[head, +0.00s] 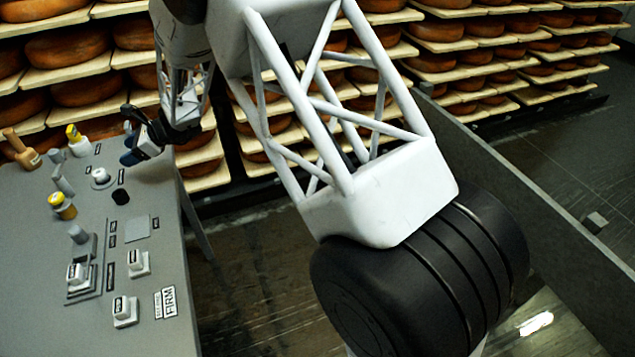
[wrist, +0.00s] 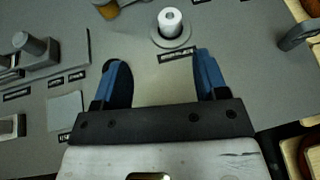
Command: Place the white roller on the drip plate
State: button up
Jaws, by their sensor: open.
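The white roller (wrist: 170,20) is a short upright cylinder with a hole in its top. It stands on a round grey base (wrist: 160,40), ahead of my open, empty gripper (wrist: 160,75) in the wrist view. In the head view the roller (head: 100,174) is at the table's far right part, just left of my gripper (head: 130,157). A flat pale square plate (wrist: 65,112) lies left of my fingers; it also shows in the head view (head: 138,228). I cannot tell whether the square plate or the round base is the drip plate.
Yellow-topped jars (head: 62,205), wooden-handled tools (head: 22,150), a grey post fixture (head: 80,245) and white label blocks (head: 125,310) stand on the grey table (head: 30,300). Cheese shelves (head: 70,60) stand behind.

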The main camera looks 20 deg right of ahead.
jog(key=s+d+r+n+g+h, duration=0.1)
jog(key=s+d+r+n+h, duration=0.3)
jog(key=s+d+r, duration=0.55)
jog(key=s+d+r+n+h, duration=0.1)
jog(key=s+d+r+n, duration=0.6)
jog(key=s+d, duration=0.55)
jog(key=s+d+n+h, duration=0.2)
jog(key=s+d, duration=0.3)
jog(key=s, duration=0.4)
jog(key=s+d+r+n+t+h, duration=0.1)
jog(key=s+d+n+h, duration=0.2)
jog(key=s+d, duration=0.3)
jog(key=s+d+n+h, duration=0.3)
jog(key=s+d, duration=0.3)
jog(key=s, duration=0.7)
jog(key=shift+s+r, duration=0.15)
jog(key=shift+r, duration=0.1)
